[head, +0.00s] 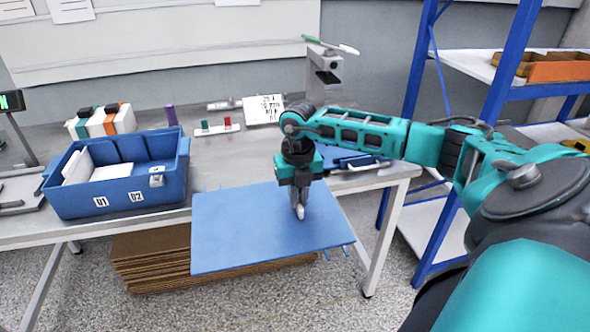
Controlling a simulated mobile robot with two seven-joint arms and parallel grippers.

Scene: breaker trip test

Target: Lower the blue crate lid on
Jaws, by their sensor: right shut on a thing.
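The blue crate (115,200) stands open on the left part of the table, with white items inside and labels 01 and 02 on its front wall. The flat blue lid (245,232) is apart from the crate, to its right, over the table's front edge. My right gripper (300,212) points down at the lid's right half and is shut on it; the exact grip point is partly hidden by the fingers. My left gripper is not in view.
Behind stand white, green and orange breakers (100,122), a small strip with red and green pieces (217,127) and a printed card (263,109). Stacked brown cardboard (150,262) lies below the table (225,172). A blue-framed shelf (425,75) stands at right.

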